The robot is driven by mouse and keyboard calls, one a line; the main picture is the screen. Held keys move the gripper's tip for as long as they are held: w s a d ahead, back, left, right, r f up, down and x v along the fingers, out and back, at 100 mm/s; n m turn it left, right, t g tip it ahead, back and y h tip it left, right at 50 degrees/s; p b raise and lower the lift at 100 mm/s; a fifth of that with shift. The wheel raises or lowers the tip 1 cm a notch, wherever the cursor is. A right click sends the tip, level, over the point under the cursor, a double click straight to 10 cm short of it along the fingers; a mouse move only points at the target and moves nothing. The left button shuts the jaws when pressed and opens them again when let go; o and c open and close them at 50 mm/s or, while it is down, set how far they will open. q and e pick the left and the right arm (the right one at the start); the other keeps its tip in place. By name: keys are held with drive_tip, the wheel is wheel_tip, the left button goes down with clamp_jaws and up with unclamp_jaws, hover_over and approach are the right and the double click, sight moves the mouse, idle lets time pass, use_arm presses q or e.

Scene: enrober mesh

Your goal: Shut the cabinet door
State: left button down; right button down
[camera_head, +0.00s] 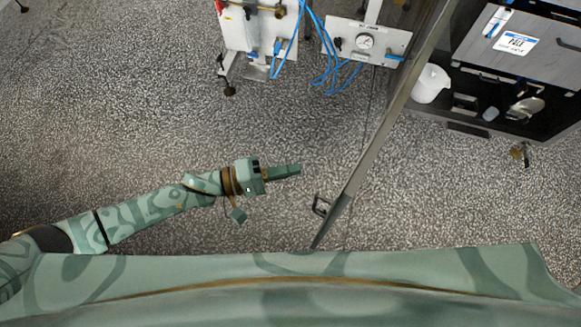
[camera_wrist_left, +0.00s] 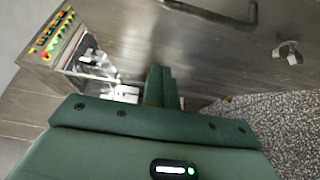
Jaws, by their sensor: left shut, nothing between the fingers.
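The cabinet door (camera_head: 383,125) stands open, a long grey metal panel seen nearly edge-on in the head view. Its handle (camera_head: 321,205) sticks out on the left side near the lower end. The cabinet (camera_head: 455,85) is at the upper right, its dark interior exposed. My left gripper (camera_head: 298,170) is shut and empty, to the left of the door and apart from it, pointing right. In the left wrist view its closed fingers (camera_wrist_left: 162,88) point toward a broad brushed-metal surface (camera_wrist_left: 200,45) with a dark bar handle (camera_wrist_left: 250,12). My right gripper is not in view.
A white bucket (camera_head: 431,83) and small items sit in the cabinet's lower part. Equipment with blue hoses (camera_head: 315,45) and a gauge panel (camera_head: 366,42) stand at the top, left of the door. Speckled floor (camera_head: 120,120) is clear around the left arm.

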use_arm(q)
drive_tip(key=d+b, duration=0.2)
drive_tip(key=d, duration=0.8)
drive_tip(key=shift+s, duration=0.45)
